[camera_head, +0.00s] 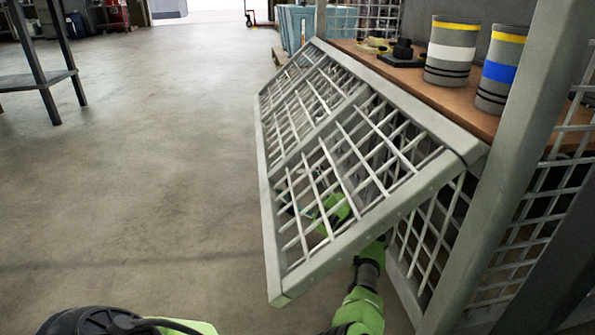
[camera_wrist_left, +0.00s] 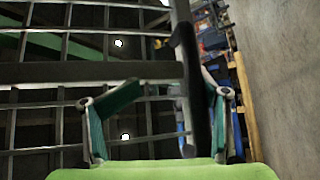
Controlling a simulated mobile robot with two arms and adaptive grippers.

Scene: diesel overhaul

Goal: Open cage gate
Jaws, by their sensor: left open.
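The cage gate (camera_head: 269,225) is a light grey framed mesh panel. In the head view it stands tilted outward from the cage side, its upper edge along the shelf and its lower edge out over the floor. A green arm of mine reaches under it. My left gripper (camera_head: 312,192) shows only partly through the mesh there. In the left wrist view my left gripper (camera_wrist_left: 176,90) is open, with a dark curved bar (camera_wrist_left: 190,85) between its fingers; contact cannot be told. Gate mesh (camera_wrist_left: 60,100) fills the left of that view. My right gripper is not in view.
A grey cage post (camera_head: 508,170) stands at the right. Two striped cylinders (camera_head: 452,50) and small dark parts (camera_head: 402,54) are on the brown shelf (camera_head: 462,98). A teal crate (camera_head: 300,25) is at the back. A table (camera_head: 35,80) stands left; the floor between is clear.

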